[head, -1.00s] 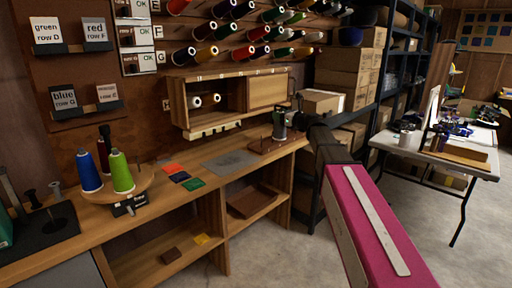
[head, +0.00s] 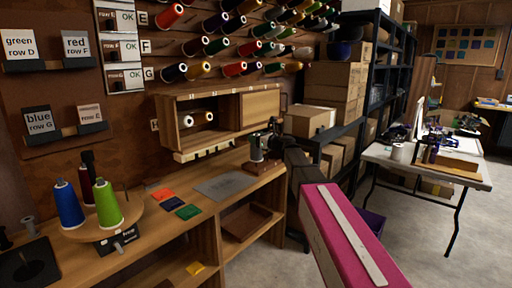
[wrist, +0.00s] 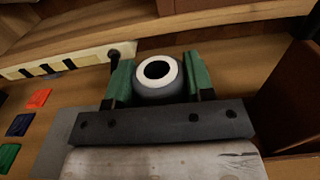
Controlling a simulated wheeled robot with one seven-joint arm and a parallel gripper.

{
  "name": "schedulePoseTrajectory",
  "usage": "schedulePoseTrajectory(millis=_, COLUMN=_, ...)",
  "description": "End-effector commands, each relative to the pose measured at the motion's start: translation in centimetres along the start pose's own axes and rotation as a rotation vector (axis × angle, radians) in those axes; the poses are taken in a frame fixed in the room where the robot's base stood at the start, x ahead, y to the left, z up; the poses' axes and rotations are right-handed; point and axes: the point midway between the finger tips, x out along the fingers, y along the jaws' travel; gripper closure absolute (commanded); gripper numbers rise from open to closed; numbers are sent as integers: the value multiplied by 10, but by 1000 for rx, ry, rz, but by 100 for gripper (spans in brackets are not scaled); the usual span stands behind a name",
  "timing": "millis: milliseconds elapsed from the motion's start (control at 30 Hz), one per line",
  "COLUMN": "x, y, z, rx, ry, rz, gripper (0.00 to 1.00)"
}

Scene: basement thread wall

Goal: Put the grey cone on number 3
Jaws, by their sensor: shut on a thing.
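The grey cone (wrist: 158,88), with a pale top ring and a dark hole, sits between the green fingers of my gripper (wrist: 158,80) in the wrist view. In the head view, my gripper (head: 262,147) is shut on it above the right end of the bench, near a brown wooden tray (head: 262,169). I cannot tell whether the cone touches anything below. A cream strip (head: 205,150) with dark marks runs under the small wall cabinet; it also shows in the wrist view (wrist: 60,60). I cannot read a number 3 in any view.
Blue (head: 68,206) and green (head: 107,204) cones stand on a round wooden stand at left. Coloured cards (head: 174,203) and a grey mat (head: 224,186) lie on the bench. The wall cabinet (head: 222,91) holds pale-ended cones. Boxes (head: 309,120) fill shelving behind my arm.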

Motion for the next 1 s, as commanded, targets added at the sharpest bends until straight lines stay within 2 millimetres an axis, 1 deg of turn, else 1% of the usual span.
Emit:
schedulePoseTrajectory(millis=300, x=0, y=0, z=-34, rx=2, ry=0, rz=0, gripper=92)
schedulePoseTrajectory(millis=667, x=0, y=0, z=-38, rx=2, ry=0, rz=0, gripper=92)
schedulePoseTrajectory(millis=700, x=0, y=0, z=-38, rx=1, ry=0, rz=0, gripper=45)
schedulePoseTrajectory(millis=767, x=0, y=0, z=-38, rx=1, ry=0, rz=0, gripper=26)
schedulePoseTrajectory(millis=1000, x=0, y=0, z=-38, rx=1, ry=0, rz=0, gripper=26)
